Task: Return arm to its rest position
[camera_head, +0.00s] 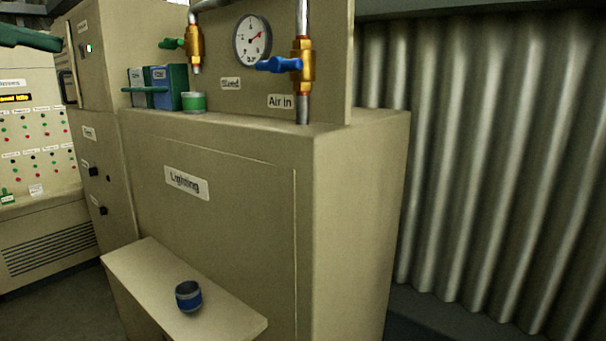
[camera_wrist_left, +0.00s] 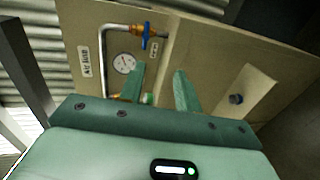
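My left gripper (camera_wrist_left: 160,78) shows in the left wrist view as two green fingers standing well apart, open with nothing between them. It hangs in the air, with the cabinet beyond it. In the head view a dark green piece of my left arm (camera_head: 28,38) enters at the top left edge; its fingertips cannot be made out there. My right gripper is in neither view.
A beige cabinet (camera_head: 230,230) carries a gauge (camera_head: 252,40), a blue-handled valve (camera_head: 280,65) and a green-handled valve (camera_head: 194,45). A green can (camera_head: 193,102) stands on top beside boxes (camera_head: 165,88).

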